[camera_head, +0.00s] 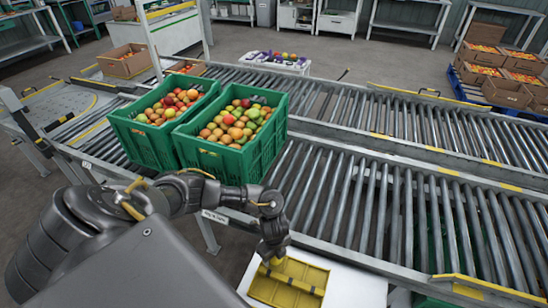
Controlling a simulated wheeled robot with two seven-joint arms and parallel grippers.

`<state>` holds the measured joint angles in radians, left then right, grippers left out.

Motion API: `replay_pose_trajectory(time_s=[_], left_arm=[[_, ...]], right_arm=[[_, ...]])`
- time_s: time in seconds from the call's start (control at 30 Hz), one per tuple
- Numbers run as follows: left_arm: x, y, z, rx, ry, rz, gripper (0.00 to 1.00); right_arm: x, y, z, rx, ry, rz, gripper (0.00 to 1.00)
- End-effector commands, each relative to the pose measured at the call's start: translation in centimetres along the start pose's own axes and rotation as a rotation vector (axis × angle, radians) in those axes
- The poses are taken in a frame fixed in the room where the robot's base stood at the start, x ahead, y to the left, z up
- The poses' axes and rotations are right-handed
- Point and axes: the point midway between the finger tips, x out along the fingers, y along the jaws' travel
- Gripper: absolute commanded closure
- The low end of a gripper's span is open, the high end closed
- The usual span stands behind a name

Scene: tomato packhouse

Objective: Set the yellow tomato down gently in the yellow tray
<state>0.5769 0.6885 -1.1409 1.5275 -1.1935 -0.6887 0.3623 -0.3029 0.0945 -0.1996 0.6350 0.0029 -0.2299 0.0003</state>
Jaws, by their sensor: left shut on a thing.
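The yellow tray (315,278) lies on a white surface at the bottom middle of the head view. My left gripper (272,256) points down over the tray's far left part. It is shut on the yellow tomato (275,262), which is mostly hidden by the fingers and blends with the tray's colour. I cannot tell whether the tomato touches the tray floor. My right gripper is not in view.
Two green crates (254,158) full of mixed tomatoes stand on the roller conveyor (350,190), close behind my left arm. The white table (355,288) is bare right of the tray. The rollers right of the crates are clear. Cardboard boxes (505,92) stand at the far right.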

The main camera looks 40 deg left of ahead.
Motion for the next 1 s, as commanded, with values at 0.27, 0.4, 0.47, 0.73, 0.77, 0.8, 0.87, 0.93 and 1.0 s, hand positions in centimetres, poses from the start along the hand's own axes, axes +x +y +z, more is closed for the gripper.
replay_pose_trajectory(time_s=[0.27,0.4,0.47,0.73,0.77,0.8,0.87,0.93,1.0], left_arm=[[0.22,0.00,-0.01,0.000,0.000,0.000,0.58],[0.44,0.00,-0.01,-0.001,0.000,0.000,0.58],[0.53,-0.01,-0.01,-0.001,0.000,0.000,0.58],[0.63,-0.01,-0.01,0.000,0.000,0.000,0.27],[0.63,0.00,-0.01,0.000,0.000,0.000,0.23],[0.63,0.00,-0.01,0.000,0.000,0.000,0.22],[0.63,0.00,-0.01,0.000,0.000,0.000,0.22],[0.63,0.00,-0.01,0.000,0.000,0.000,0.22],[0.64,0.02,0.00,0.000,0.000,0.000,0.26]], right_arm=[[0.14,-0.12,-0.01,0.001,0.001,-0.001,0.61],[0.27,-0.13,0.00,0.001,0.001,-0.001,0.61],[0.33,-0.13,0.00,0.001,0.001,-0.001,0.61],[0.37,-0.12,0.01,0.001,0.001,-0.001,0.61],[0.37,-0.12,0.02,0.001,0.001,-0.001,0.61],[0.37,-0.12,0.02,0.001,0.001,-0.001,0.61],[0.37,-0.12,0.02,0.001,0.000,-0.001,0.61],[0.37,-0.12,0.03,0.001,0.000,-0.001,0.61],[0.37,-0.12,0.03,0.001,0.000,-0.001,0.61]])
